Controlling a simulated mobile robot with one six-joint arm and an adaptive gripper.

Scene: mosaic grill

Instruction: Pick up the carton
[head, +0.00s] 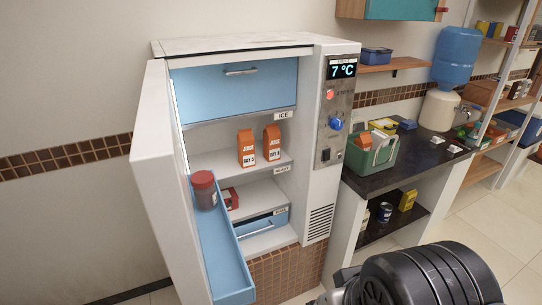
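Two orange juice cartons with white labels stand upright side by side on a shelf of the open fridge, in the head view. The left carton (246,148) seems to read "DAY 5". The right carton (272,143) carries a similar label whose number is hard to read. A dark, ribbed part of my arm fills the bottom right of the view, well apart from the cartons. No gripper fingertips can be made out.
The fridge door (150,180) stands open to the left. Its blue door bin (228,262) holds a red-lidded jar (204,190). A red box (231,199) sits on the lower shelf. A dark counter (404,170) with a green caddy (370,158) stands at right.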

